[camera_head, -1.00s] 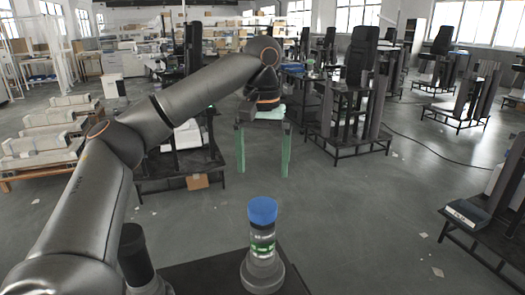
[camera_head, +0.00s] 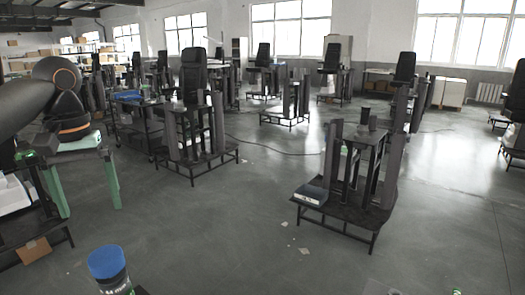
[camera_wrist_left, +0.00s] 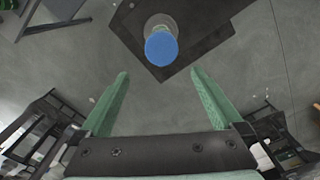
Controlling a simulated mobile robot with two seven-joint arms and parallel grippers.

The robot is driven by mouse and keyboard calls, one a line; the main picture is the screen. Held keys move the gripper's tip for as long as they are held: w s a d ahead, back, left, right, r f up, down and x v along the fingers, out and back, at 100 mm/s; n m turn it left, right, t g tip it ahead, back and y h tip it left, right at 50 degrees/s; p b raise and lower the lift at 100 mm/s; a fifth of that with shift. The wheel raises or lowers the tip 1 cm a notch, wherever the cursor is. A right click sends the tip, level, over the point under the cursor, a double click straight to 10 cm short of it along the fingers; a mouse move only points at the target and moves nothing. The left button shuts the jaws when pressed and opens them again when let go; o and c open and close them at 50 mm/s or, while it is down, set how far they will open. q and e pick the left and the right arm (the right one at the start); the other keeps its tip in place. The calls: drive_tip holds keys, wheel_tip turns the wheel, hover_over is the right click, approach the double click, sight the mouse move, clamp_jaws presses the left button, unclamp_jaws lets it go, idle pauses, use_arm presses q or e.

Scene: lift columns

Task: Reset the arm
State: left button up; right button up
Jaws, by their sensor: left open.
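My left arm comes in at the left edge of the head view, with its upper part cut off by the frame. The left gripper (camera_head: 91,211) hangs below its wrist with two long green fingers pointing down and set wide apart. My right arm and right gripper are in neither view.
Another stand with a black column (camera_head: 194,120) is near centre. A small cardboard box (camera_head: 34,250) lies at lower left. Open grey floor (camera_head: 225,225) spreads across the middle.

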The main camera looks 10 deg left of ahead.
use_arm(q)
drive_tip(key=w+d+f+m+t, duration=0.1)
drive_tip(key=w+d+f+m, duration=0.1)
drive_tip(key=w+d+f, duration=0.3)
drive_tip(key=d+f+m, duration=0.2)
drive_tip(key=d+f, duration=0.1)
drive_tip(key=f, duration=0.4)
drive_tip(key=w+d+f+m+t, duration=0.1)
drive_tip(key=w+d+f, duration=0.25)
drive_tip(key=f, duration=0.25)
drive_tip(key=s+d+f+m+t+h, duration=0.1)
drive_tip(key=s+d+f+m+h, duration=0.15)
drive_tip(key=d+f, duration=0.6)
drive_tip(key=s+d+f+m+t+h, duration=0.1)
drive_tip(key=s+d+f+m+h, duration=0.15)
drive_tip(key=d+f, duration=0.65)
drive_tip(key=s+d+f+n+t+h, duration=0.1)
drive_tip(key=s+f+t, duration=0.2)
drive_tip(key=s+f, duration=0.45)
drive_tip(key=s+a+f+n+t+y, duration=0.1)
drive_tip(key=s+a+f+t+y, duration=0.1)
drive_tip(key=s+a+f, duration=0.3)
drive_tip(key=s+a+y, duration=0.1)
drive_tip(key=s+a, duration=0.3)
drive_tip(key=s, duration=0.3)
drive_tip(key=shift+s+f+y, duration=0.3)
drive_tip(key=shift+s+f, duration=0.05)
drive_tip(key=shift+s, duration=0.05)
